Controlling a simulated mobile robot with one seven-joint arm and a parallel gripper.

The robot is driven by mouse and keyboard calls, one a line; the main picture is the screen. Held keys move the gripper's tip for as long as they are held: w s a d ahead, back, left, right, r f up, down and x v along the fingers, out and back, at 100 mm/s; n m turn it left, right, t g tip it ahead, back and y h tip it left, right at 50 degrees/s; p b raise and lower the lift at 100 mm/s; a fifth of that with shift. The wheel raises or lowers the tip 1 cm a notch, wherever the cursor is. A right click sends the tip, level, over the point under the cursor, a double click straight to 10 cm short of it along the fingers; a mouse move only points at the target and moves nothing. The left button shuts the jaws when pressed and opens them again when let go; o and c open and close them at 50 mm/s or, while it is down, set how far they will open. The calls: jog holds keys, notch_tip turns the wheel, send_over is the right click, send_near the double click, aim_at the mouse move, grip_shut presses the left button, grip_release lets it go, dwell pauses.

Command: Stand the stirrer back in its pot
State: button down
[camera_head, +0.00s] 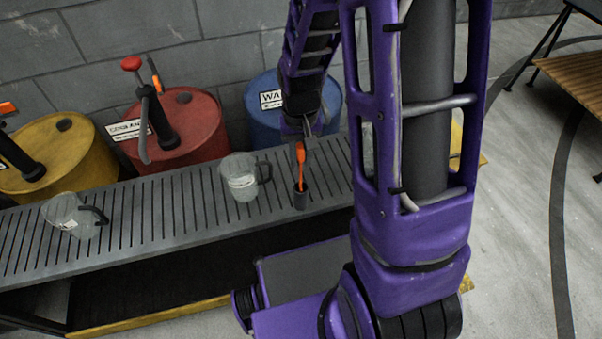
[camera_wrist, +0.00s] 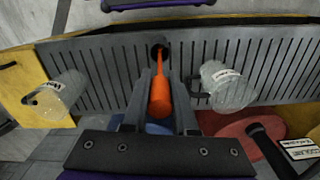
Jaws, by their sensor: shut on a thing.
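The orange stirrer (camera_head: 301,173) is upright, with its thick handle between the fingers of my gripper (camera_head: 304,144). In the wrist view the stirrer (camera_wrist: 160,98) runs away between the two fingers of my gripper (camera_wrist: 162,82). The pot (camera_head: 300,198) is a small dark cup standing on the slotted grey bench. The stirrer's thin lower end reaches the pot's mouth and seems to be inside it; how deep I cannot tell. In the wrist view the pot (camera_wrist: 158,40) shows a dark opening around the thin end.
A clear jug (camera_head: 240,182) stands left of the pot; another jug (camera_head: 72,216) is farther left on the bench (camera_head: 165,215). The wrist view shows a jug (camera_wrist: 62,92) on the pot's other side. Blue (camera_head: 262,120), red (camera_head: 195,125) and yellow drums stand behind.

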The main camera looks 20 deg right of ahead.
aim_at(300, 144)
jog(key=shift+f, duration=2.2)
jog(key=shift+f+b, duration=0.25)
jog(key=shift+b, duration=0.15)
jog(key=c, duration=0.7)
grip_release()
jog(key=shift+r, duration=0.1)
jog(key=shift+r, duration=0.1)
notch_tip(300, 144, up, 12)
jog(key=shift+r+p, duration=0.1)
jog(key=shift+p, duration=0.35)
